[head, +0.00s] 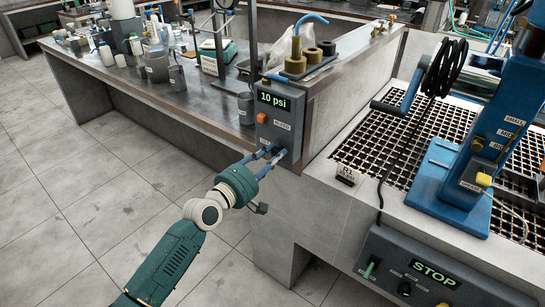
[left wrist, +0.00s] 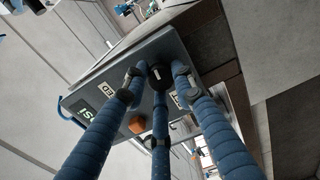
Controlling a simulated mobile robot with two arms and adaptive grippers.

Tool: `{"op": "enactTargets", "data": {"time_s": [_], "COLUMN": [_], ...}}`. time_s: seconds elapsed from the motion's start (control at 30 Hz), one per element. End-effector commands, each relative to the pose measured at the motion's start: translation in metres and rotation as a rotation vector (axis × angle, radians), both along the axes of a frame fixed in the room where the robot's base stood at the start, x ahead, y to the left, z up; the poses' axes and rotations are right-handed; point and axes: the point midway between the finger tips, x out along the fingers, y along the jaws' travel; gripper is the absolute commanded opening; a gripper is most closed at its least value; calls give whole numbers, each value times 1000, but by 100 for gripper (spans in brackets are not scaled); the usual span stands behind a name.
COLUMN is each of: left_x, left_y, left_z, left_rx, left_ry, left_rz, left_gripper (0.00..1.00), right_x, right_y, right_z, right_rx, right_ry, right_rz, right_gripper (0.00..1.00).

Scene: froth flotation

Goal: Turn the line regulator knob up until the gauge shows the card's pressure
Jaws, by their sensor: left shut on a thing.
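The grey regulator box (head: 279,132) is on the end of the bench. Its lit display (head: 272,101) reads 10 psi; in the left wrist view only part of the display (left wrist: 84,111) shows. My left gripper (head: 274,153) is at the lower face of the box. In the left wrist view its three blue fingers are closed around the black line regulator knob (left wrist: 160,78). The fingers hide much of the knob in the head view. My right gripper is not in view.
An orange button (head: 261,118) sits on the box, close to my fingers in the left wrist view. A STOP panel (head: 433,276) and a blue machine (head: 480,150) stand to the right. Brass fittings (head: 296,55) are on the bench above. The floor at left is clear.

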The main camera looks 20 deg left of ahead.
Motion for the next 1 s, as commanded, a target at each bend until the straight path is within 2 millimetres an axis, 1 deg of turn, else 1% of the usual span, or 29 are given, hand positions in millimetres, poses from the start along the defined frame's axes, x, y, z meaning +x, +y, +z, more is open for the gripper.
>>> {"op": "enactTargets", "data": {"time_s": [0.03,0.7,1.0], "left_x": [0,-1,-1], "left_y": [-3,-3,-3], "left_z": [2,-3,-5], "left_rx": [40,638,877], "left_ry": [-19,-230,-315], "left_rz": [-4,-5,-7], "left_gripper": [0,0,0], "right_x": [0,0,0], "right_y": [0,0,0], "right_z": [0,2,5], "right_rx": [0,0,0], "right_ry": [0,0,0], "right_rz": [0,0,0], "right_gripper": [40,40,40]}}
